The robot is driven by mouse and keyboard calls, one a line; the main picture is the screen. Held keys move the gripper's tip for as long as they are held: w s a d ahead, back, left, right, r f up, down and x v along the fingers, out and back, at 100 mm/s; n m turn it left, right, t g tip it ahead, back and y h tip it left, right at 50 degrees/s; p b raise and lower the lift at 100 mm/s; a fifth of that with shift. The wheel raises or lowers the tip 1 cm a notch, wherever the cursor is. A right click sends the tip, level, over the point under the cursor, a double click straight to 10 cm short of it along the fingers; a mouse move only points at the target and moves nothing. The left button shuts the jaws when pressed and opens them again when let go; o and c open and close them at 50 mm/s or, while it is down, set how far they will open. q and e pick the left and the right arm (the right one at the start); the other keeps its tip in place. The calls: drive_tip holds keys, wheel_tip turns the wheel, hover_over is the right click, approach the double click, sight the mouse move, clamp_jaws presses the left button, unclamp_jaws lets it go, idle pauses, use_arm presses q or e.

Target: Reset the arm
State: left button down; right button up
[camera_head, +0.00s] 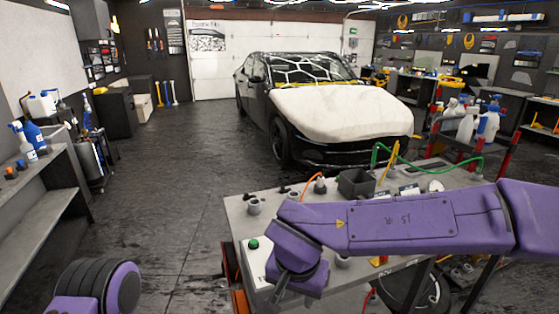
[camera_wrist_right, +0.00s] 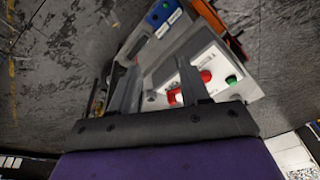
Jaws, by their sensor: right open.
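My right arm, purple, reaches in from the right of the head view across the workbench (camera_head: 235,205). My right gripper (camera_head: 282,284) hangs at its end by the bench's near left corner, mostly hidden by the wrist. In the right wrist view the right gripper (camera_wrist_right: 159,66) is open, its two fingers apart with no object visibly held. Beyond the fingers is a white control box (camera_wrist_right: 216,60) with red and green buttons; the right finger partly overlaps it. The box also shows in the head view (camera_head: 254,262) beside the wrist. Part of my left arm shows at lower left; its gripper is out of view.
A black car (camera_head: 262,95) with a white cover on its hood (camera_head: 335,112) stands behind the bench. A shelf (camera_head: 45,185) stands at left. The floor (camera_head: 175,190) between is clear.

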drive_tip(key=d+f+m+t+h+b, duration=0.15)
drive_tip(key=d+f, duration=0.25)
drive_tip(key=f, duration=0.4)
drive_tip(key=w+d+f+m+t+h+b, duration=0.1)
drive_tip(key=d+f+m+t, duration=0.15)
drive_tip(key=d+f, duration=0.35)
drive_tip(key=d+f+m+t+h+b, duration=0.1)
drive_tip(key=d+f+m, duration=0.2)
drive_tip(key=f, duration=0.6)
drive_tip(key=s+d+f+n+g+b, duration=0.2)
drive_tip(key=s+d+f, duration=0.5)
drive_tip(key=s+f, duration=0.3)
drive_tip(key=s+d+f+n+g+b, duration=0.2)
drive_tip(key=s+d+f+b, duration=0.1)
drive_tip(key=s+d+f, duration=0.4)
drive_tip(key=s+f, duration=0.3)
drive_tip(key=s, duration=0.4)
drive_tip(key=shift+f, duration=0.3)
drive_tip(key=shift+d, duration=0.1)
